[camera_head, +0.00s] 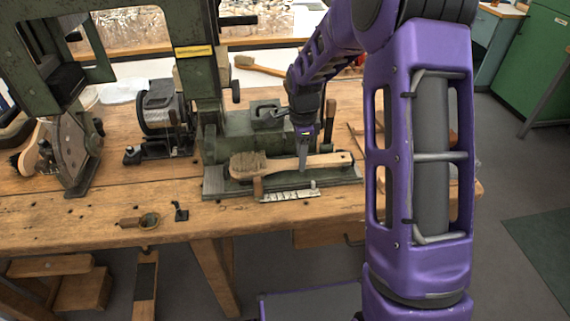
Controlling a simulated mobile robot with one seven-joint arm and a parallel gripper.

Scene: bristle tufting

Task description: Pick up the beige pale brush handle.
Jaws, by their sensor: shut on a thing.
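The beige pale brush handle (332,160) lies roughly level over the green base plate of the machine, its rounded end with a small hole pointing right. Its wide brush head (250,164) with brownish bristles is at the left. My gripper (303,164) comes down from above and is shut on the handle near its middle. The fingertips partly cover the handle there. I cannot tell whether the handle touches the plate or is slightly above it.
The green machine (257,133) stands close behind the brush. A scale-like strip (289,195) lies in front of it. Another brush (260,66) lies at the back of the wooden bench (215,217).

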